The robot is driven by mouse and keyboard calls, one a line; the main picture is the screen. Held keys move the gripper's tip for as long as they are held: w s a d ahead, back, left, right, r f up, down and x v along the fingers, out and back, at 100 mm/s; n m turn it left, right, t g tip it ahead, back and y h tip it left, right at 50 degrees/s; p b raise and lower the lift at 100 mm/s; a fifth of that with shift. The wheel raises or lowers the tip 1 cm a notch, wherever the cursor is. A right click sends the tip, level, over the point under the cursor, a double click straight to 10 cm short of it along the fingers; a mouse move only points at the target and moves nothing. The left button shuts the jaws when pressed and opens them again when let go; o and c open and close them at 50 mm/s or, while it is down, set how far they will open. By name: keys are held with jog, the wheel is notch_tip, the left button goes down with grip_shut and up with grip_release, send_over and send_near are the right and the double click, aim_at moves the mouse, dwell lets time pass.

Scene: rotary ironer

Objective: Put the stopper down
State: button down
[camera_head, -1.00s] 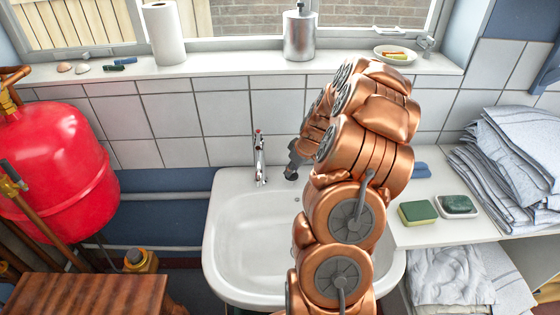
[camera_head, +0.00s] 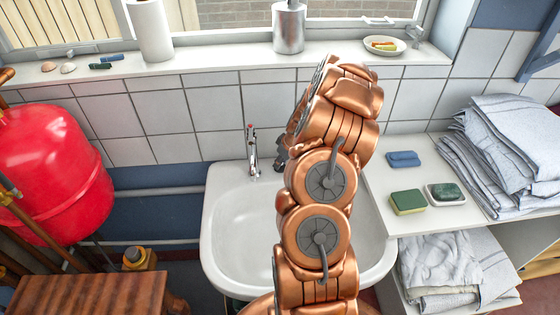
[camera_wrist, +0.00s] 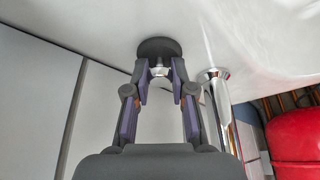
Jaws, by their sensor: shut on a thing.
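My gripper (camera_wrist: 160,88) is shut on the stopper (camera_wrist: 158,48) in the wrist view. The stopper has a dark round disc and a small metal part, which sits between the two fingertips. The disc is beyond the fingertips against the white basin surface (camera_wrist: 250,30). I cannot tell whether it touches that surface. In the head view the white basin (camera_head: 228,235) is in the middle, and my arm covers its right part. A dark piece of my gripper (camera_head: 281,156) shows beside the tap; the stopper is hidden there behind my arm.
The chrome tap (camera_head: 252,152) stands at the basin's back edge, close to my gripper; it also shows in the wrist view (camera_wrist: 220,105). The counter (camera_head: 385,185) at right holds a sponge (camera_head: 408,202), a soap dish (camera_head: 445,194), a blue object (camera_head: 403,159) and folded towels (camera_head: 505,150).

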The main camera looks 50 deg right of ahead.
jog(key=shift+f, duration=0.2)
jog(key=c, duration=1)
grip_release()
jog(key=shift+r, duration=0.1)
